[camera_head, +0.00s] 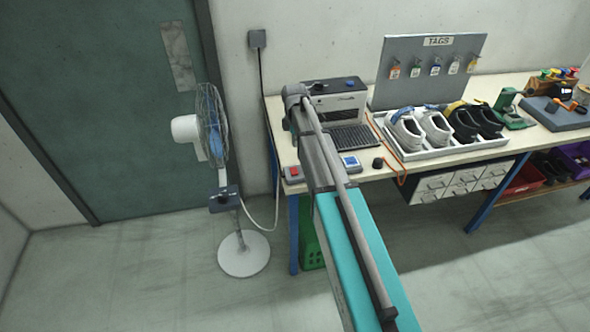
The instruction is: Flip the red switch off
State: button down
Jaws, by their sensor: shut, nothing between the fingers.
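The red switch (294,171) is a small red rocker on a grey box at the front left corner of the workbench, just left of my arm. Whether it is on or off is too small to tell. A similar box with a blue switch (350,161) sits to the right of my arm. My arm reaches up from the bottom of the picture across the bench's front edge, its far end in front of a grey machine (339,103). I cannot make out my gripper; it is hidden or out of view.
A standing fan (209,130) is left of the bench. The floor at left is clear.

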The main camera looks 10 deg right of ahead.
aim_at(295, 173)
jog(key=shift+f, duration=0.2)
notch_tip(295, 173, down, 14)
jog(key=b, duration=1.4)
jog(key=shift+s+r, duration=0.1)
jog(key=shift+r, duration=0.1)
dwell(0.5)
